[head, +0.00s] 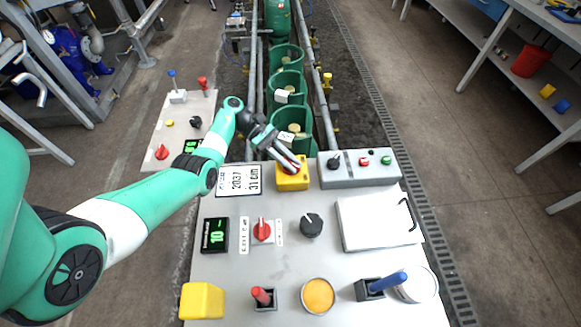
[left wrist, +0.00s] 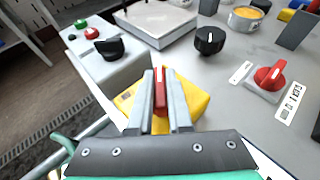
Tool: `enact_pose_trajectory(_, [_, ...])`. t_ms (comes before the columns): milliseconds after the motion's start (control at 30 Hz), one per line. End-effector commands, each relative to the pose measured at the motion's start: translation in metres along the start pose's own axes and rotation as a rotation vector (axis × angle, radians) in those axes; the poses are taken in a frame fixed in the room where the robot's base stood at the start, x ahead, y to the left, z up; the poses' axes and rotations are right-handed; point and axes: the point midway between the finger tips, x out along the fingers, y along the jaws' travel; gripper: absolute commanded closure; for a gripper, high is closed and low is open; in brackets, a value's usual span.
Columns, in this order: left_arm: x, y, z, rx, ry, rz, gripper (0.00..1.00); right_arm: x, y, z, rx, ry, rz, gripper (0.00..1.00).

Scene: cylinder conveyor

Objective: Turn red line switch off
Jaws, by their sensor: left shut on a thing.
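My left gripper (head: 294,164) reaches over the back of the grey panel in the head view. Its fingers (left wrist: 162,100) are shut on a narrow red handle (left wrist: 161,88) on a yellow box (left wrist: 188,103). The yellow box (head: 292,179) also shows under the fingers in the head view, where the handle is mostly hidden. A separate red rotary switch (head: 262,230) sits on a white plate between small labels, and the left wrist view shows it too (left wrist: 270,76). My right gripper is in neither view.
A black knob (head: 311,225), a notepad (head: 378,222) and a grey button box (head: 360,168) stand near the yellow box. A red lever (head: 261,296), a blue lever (head: 387,282) and a yellow block (head: 202,301) stand in front. Green cylinders (head: 290,118) line up behind the panel.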

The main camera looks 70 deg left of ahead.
Motion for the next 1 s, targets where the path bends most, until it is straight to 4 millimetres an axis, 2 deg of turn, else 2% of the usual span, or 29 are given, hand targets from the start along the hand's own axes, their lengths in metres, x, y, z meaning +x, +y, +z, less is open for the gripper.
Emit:
enact_pose_trajectory(300, [0.0003, 0.0003, 0.0002, 0.030, 0.001, -0.077, 1.00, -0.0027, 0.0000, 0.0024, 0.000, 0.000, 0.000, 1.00])
enact_pose_trajectory(767, [0.0007, -0.0004, -0.0001, 0.036, 0.001, -0.088, 1.00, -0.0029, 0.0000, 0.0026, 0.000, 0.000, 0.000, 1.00])
enact_pose_trajectory(800, [0.0007, -0.0004, -0.0001, 0.036, 0.001, -0.088, 0.77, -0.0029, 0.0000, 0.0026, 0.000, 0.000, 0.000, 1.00])
enact_pose_trajectory(933, [0.0006, -0.0003, -0.0001, 0.036, 0.001, -0.087, 0.53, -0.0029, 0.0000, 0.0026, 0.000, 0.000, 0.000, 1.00])
enact_pose_trajectory(1000, [0.0005, -0.0002, -0.0001, 0.036, 0.001, -0.087, 0.53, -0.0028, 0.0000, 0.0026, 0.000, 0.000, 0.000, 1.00])
